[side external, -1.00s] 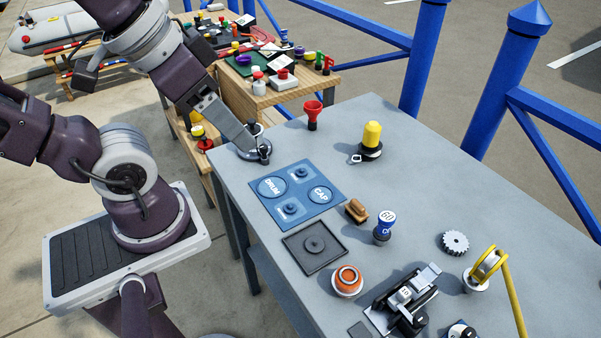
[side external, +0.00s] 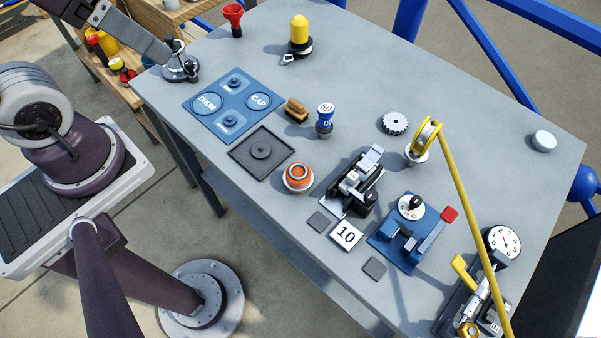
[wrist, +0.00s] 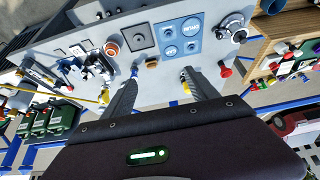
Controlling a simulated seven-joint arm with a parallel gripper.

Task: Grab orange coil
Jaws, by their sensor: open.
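The orange coil (side external: 298,177) is a small round orange ring with a pale base. It sits on the grey table, beside the dark square tray and left of the black device. It also shows in the wrist view (wrist: 111,48), toward the upper left. My gripper (side external: 165,52) is at the table's far left corner in the side view, near a round metal fitting with a lever, well away from the coil. In the wrist view, my gripper (wrist: 158,82) has its two fingers spread, with nothing held between them.
A dark square tray (side external: 240,163) and blue DRUM/CAP board (side external: 208,123) lie between my gripper and the coil. A brown brush (side external: 296,110), blue stamp (side external: 325,118) and black device (side external: 340,203) stand nearby.

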